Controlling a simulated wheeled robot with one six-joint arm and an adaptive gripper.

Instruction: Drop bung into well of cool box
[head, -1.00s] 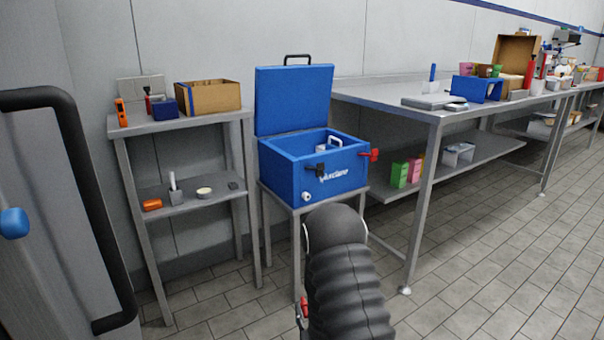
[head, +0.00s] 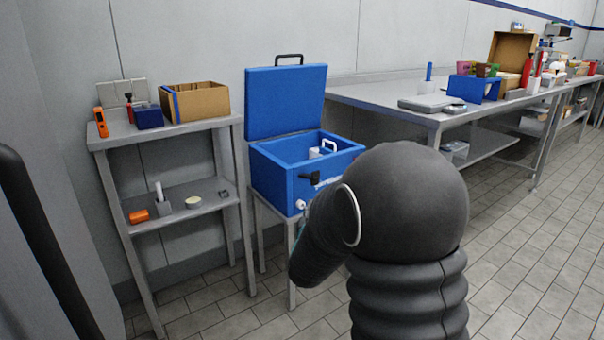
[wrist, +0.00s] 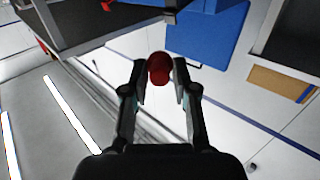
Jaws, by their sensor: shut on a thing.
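The blue cool box (head: 284,187) stands on a small metal stand, its lid (head: 286,102) open and upright behind it. A white handled thing (head: 321,150) shows inside the box; the well's floor is not visible. A black latch and a white spout (head: 299,204) are on its front. In the wrist view my gripper (wrist: 159,76) is shut on a dark red round bung (wrist: 158,66). Blue of the cool box shows beyond it in the wrist view (wrist: 207,32), apart from the bung. In the head view my arm hides the gripper and bung.
A small shelf (head: 160,136) left of the cool box holds a cardboard box (head: 197,103), a blue box and an orange tool. A long metal bench (head: 385,95) with several things runs off to the right. The tiled floor ahead is clear.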

